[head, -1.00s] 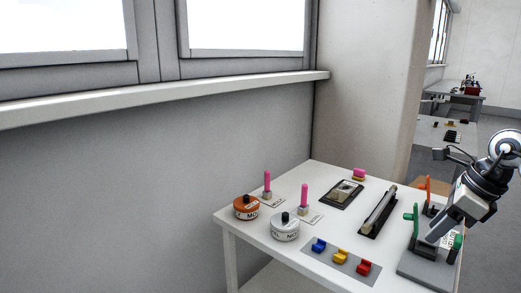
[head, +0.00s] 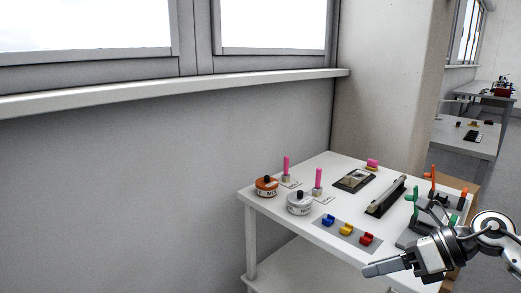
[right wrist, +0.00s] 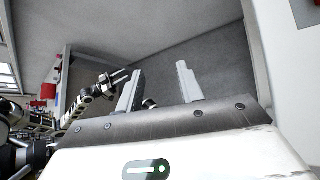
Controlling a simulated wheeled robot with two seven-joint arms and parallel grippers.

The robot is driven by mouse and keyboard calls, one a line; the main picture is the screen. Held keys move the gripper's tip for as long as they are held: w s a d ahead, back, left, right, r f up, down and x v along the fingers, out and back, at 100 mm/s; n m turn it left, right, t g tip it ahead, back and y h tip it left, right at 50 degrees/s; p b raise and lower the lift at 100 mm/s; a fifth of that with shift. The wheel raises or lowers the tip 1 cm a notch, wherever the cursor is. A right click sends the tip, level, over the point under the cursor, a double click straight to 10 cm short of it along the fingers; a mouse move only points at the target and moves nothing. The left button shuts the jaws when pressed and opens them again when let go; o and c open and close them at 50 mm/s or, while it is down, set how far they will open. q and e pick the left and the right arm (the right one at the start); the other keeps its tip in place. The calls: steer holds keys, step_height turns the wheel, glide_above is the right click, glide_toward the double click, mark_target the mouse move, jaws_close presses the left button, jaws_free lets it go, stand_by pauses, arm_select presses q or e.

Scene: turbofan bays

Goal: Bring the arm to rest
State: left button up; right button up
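My right gripper (head: 372,270) is in front of the white table (head: 262,205), at the lower right of the head view, with nothing in it. In the right wrist view its two fingers (right wrist: 160,68) stand apart with only grey floor and wall between and beyond them. Another gripper, which looks like my left one (right wrist: 120,76), shows small in that view with its fingers apart and empty; it is not in the head view.
The table holds an orange tin (head: 266,186), a white tin (head: 300,203), pink pegs, a strip of blue, yellow and red blocks (head: 346,230), a dark tray (head: 354,180) and a green-handled fixture (head: 412,203). Other tables stand behind at the right.

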steer(key=s+a+f+m+t+y, duration=0.2)
steer(key=a+f+m+t+y, duration=0.15)
steer(key=a+m+t, duration=0.95)
steer(key=s+f+m+g+h, duration=0.3)
steer(key=s+f+m+h, duration=0.2)
steer(key=m, duration=0.8)
steer(key=s+d+f+m+g+h, duration=0.1)
steer(key=s+f+m+g+h, duration=0.2)
steer(key=f+m, duration=1)
steer(key=s+m+h, duration=0.1)
steer(key=s+h, duration=0.2)
steer(key=s, duration=0.2)
steer(key=shift+s+g, duration=0.3)
steer(key=shift+s, duration=0.1)
